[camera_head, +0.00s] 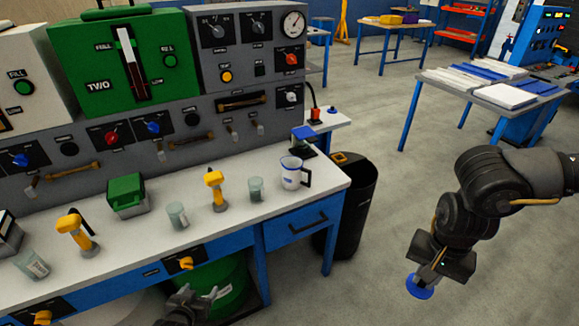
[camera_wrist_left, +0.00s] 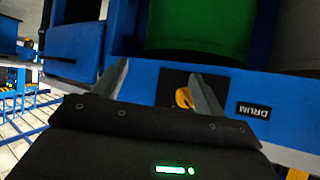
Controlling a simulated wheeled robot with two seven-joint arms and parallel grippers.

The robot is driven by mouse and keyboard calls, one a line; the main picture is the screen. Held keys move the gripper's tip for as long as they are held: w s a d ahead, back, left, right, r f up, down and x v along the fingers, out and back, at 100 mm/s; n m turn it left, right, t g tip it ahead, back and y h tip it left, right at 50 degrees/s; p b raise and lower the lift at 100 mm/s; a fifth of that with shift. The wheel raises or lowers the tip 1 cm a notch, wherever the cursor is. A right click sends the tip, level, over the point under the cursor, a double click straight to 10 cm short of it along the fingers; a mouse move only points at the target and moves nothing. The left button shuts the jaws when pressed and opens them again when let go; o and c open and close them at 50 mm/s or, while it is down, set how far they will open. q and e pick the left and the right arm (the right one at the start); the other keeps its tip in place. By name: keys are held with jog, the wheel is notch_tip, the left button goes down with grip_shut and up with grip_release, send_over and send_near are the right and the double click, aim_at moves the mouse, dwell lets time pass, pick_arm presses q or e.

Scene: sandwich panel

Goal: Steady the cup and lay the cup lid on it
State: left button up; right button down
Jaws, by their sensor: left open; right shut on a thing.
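A white cup (camera_head: 291,175) with a dark handle on its right stands upright near the right end of the bench. The blue round cup lid (camera_head: 420,288) is in my right gripper (camera_head: 427,276), which is shut on it, over the floor well to the right of the bench. My left gripper (camera_head: 203,294) is open and empty, low in front of the bench's blue drawer front and below and left of the cup. In the left wrist view its fingers (camera_wrist_left: 162,84) are apart in front of the blue front with the "DRUM" label. The cup is not in that view.
Two greenish translucent beakers (camera_head: 177,215) (camera_head: 256,189), yellow-handled tools (camera_head: 215,190) (camera_head: 76,235) and a green box (camera_head: 127,195) stand on the bench (camera_head: 240,236). A green drum (camera_head: 222,290) sits underneath. A black bin (camera_head: 352,200) stands beside the bench's right end.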

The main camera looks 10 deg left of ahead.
pick_arm(q)
jog(key=w+a+r+n+t+y, duration=0.1)
jog(key=w+a+r+t, duration=0.15)
jog(key=r, duration=0.35)
jog(key=w+a+r+t+y, duration=0.1)
jog(key=w+a+r, duration=0.15)
jog(key=r, duration=0.35)
pick_arm(e)
jog(key=shift+f+n, duration=0.5)
jog(key=shift+f, duration=0.1)
pick_arm(q)
jog(key=n+t+y, duration=0.1)
jog(key=t, duration=0.1)
send_near(173, 216)
pick_arm(e)
jog(key=shift+s+f, duration=0.1)
pick_arm(q)
jog(key=p+x, duration=0.1)
jog(key=x, duration=1.1)
jog(key=shift+w+r, duration=0.2)
jog(key=shift+w, duration=0.1)
pick_arm(e)
jog(key=shift+r, duration=0.5)
pick_arm(q)
jog(key=shift+c, duration=0.4)
jog(key=c, duration=1)
jog(key=o, duration=1.1)
jog(key=shift+c, duration=0.2)
jog(key=shift+s, duration=0.15)
